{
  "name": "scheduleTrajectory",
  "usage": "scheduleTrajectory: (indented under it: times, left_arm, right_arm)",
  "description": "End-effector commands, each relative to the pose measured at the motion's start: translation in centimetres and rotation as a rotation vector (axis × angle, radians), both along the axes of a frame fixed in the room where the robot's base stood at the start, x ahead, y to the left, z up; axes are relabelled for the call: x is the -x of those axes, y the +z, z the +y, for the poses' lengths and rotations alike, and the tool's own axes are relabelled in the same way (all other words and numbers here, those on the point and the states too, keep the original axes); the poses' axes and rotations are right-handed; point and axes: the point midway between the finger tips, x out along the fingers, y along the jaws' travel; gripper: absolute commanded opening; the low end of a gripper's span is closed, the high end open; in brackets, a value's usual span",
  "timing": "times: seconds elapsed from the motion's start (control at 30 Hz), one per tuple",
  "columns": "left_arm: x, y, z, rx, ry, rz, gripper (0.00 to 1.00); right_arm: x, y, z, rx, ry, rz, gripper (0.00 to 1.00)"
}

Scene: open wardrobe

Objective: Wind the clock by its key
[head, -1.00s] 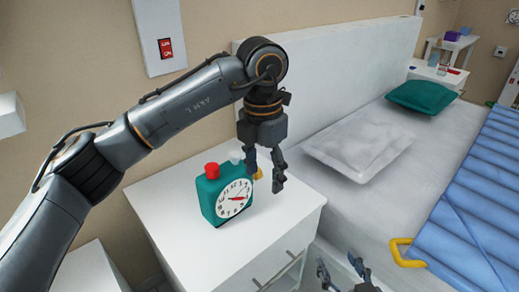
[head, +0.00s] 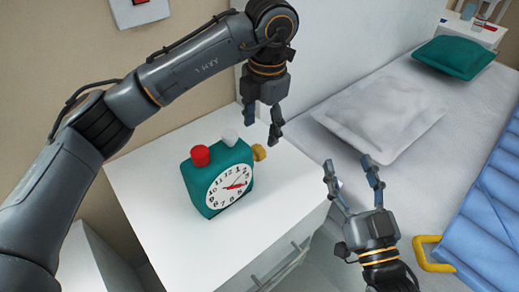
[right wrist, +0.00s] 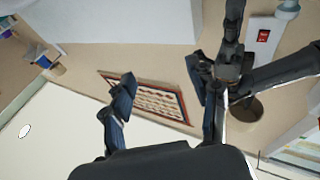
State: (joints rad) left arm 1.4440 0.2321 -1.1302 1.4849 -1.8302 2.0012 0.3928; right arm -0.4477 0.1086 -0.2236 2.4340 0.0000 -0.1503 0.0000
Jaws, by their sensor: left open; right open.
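The clock (head: 217,177) is a green box with a white dial, a red knob (head: 200,156) and a whitish knob (head: 230,138) on top. It stands upright on the white nightstand (head: 150,220). Its yellow key (head: 259,152) sticks out from the right side. My left gripper (head: 262,130) is open, pointing down, behind and just above the key; I see no contact. My right gripper (head: 352,170) is open and empty to the right of the nightstand, fingers pointing up in the head view. Its fingers also show in the right wrist view (right wrist: 165,105), where I cannot make out the clock.
A bed with a grey pillow (head: 385,115), a green pillow (head: 455,57) and a blue cover (head: 490,180) lies to the right. A yellow handle (head: 430,262) is near the bed's front side. The nightstand top around the clock is otherwise clear.

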Motion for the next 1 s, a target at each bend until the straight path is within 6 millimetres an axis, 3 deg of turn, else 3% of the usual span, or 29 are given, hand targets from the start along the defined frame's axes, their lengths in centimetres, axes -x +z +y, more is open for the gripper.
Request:
scheduleTrajectory:
  times: [0.2,0.4,0.87,1.0]
  left_arm:
    - [-0.2,-3.8,0.2,-0.001,-0.001,0.002,0.6]
    - [-0.3,-6.2,0.4,0.0,-0.001,0.001,0.6]
    - [-0.4,-7.2,0.5,0.0,0.0,0.0,0.6]
    - [-0.4,-7.2,0.5,0.0,0.0,0.0,0.35]
  right_arm:
    - [1.6,3.9,0.2,-0.069,0.015,-0.246,0.6]
    - [3.4,6.5,0.1,-0.116,0.023,-0.411,0.6]
    - [4.4,7.8,-0.1,-0.14,0.028,-0.493,0.6]
    - [4.4,7.8,-0.1,-0.14,0.027,-0.493,0.6]
